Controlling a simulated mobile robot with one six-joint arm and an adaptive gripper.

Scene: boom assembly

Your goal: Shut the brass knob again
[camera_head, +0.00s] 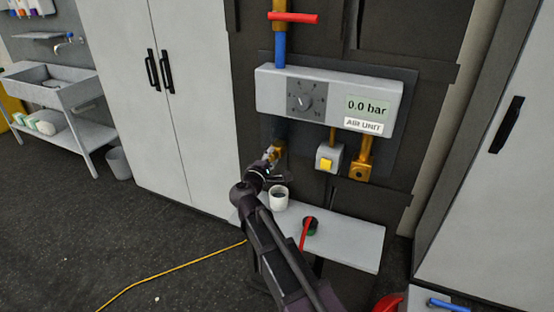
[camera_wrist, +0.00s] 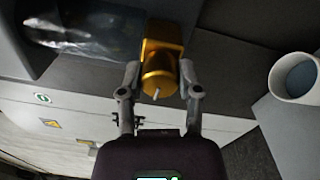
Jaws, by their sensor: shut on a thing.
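The brass knob (camera_wrist: 158,68) is a short gold cylinder with a pale pin on its face, on a square brass block. In the wrist view my gripper (camera_wrist: 159,84) has one finger on each side of the knob and is shut on it. In the head view the brass knob (camera_head: 279,148) is at the lower left of the air unit (camera_head: 340,93), partly hidden by my gripper (camera_head: 271,157). The unit's display reads 0.0 bar.
A white cup (camera_head: 278,198) stands on the shelf (camera_head: 350,240) below my gripper; the cup also shows at right in the wrist view (camera_wrist: 297,77). A yellow-buttoned switch box (camera_head: 329,158) is to the right of the knob.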

